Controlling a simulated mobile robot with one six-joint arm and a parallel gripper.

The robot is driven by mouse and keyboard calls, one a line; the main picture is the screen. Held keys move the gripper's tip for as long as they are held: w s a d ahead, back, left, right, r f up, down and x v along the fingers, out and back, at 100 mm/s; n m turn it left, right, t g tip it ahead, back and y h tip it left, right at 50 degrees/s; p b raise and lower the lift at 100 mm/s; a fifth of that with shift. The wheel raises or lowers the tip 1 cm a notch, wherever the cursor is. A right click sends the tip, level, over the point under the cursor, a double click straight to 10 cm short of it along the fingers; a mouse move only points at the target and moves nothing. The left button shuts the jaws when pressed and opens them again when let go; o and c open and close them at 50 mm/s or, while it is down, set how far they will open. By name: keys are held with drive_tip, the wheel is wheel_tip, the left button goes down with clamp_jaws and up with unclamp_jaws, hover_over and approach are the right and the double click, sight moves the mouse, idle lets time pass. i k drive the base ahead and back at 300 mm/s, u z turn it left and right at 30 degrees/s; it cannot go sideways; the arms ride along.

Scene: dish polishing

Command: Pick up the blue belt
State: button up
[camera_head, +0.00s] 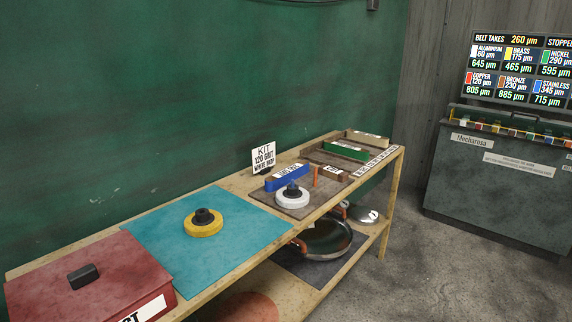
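A blue belt (287,177) with a pale label on its front stands on a brown board (323,191) on the wooden bench. The label is too small to read surely. My gripper is not in view.
A white sign (263,157) reading "KIT 120 GRIT WHITE MOP" stands behind the belt. An orange upright stick (315,177) is right of it, with a green block (346,151) beyond. A teal mat (158,237) bears a yellow disc (203,224). A red box (95,284) is at left.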

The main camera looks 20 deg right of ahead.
sight(276, 181)
drive_tip(key=z, duration=0.15)
drive_tip(key=i, duration=1.05)
drive_tip(key=z, duration=0.35)
